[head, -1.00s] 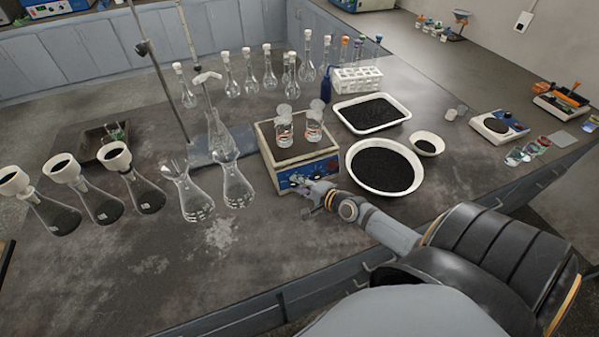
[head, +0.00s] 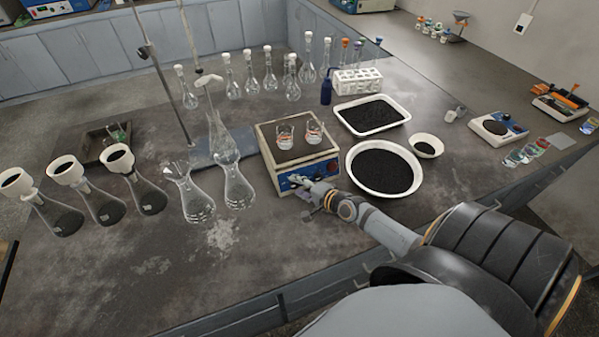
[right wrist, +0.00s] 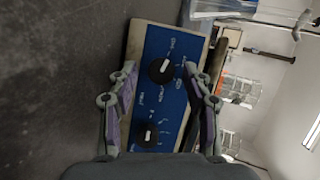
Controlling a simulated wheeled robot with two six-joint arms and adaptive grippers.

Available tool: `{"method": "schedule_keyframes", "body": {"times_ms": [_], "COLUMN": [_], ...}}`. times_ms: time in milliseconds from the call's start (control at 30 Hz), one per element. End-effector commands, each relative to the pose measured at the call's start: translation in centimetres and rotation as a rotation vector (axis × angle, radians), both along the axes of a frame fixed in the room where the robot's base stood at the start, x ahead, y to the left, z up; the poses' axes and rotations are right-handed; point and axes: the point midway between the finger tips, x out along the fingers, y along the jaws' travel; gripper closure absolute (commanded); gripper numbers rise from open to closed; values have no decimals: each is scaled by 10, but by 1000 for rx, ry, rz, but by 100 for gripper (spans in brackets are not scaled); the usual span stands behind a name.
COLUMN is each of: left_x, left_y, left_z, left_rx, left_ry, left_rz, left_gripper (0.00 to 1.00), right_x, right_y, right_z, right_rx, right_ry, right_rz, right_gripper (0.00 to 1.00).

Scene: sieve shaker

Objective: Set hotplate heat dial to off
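The hotplate (head: 262,152) stands mid-bench with a blue front panel bearing dials. In the right wrist view the panel (right wrist: 175,100) shows sideways with two black dials, each with a white pointer mark. The upper dial (right wrist: 161,71) has a slanted mark; the lower dial (right wrist: 148,135) has a roughly upright one. The lettering is too small to read, so I cannot tell which is heat. My right gripper (right wrist: 159,68) is open, its fingers on either side of the upper dial with visible gaps. In the head view my right gripper (head: 307,190) is at the panel. My left gripper is out of view.
Two beakers (head: 285,136) (head: 314,131) stand on the hotplate. A round dish of dark grains (head: 352,174) is close to its right, with a rectangular tray (head: 343,117) behind. Conical flasks (head: 238,188) stand to the left. The bench in front is clear.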

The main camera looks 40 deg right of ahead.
Motion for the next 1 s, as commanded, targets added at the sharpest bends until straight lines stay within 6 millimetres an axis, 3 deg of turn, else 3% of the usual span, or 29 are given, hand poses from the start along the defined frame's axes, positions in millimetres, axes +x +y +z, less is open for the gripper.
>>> {"method": "schedule_keyframes", "body": {"times_ms": [367, 1000], "left_x": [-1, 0], "left_y": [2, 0], "left_z": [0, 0], "left_rx": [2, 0], "left_ry": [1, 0], "left_rz": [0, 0], "left_gripper": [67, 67], "right_x": [0, 1], "right_y": [0, 0], "right_z": [6, 90], "right_rx": [-1, -8], "right_ry": [-1, -3], "right_rz": [2, 7], "right_gripper": [50, 50]}}
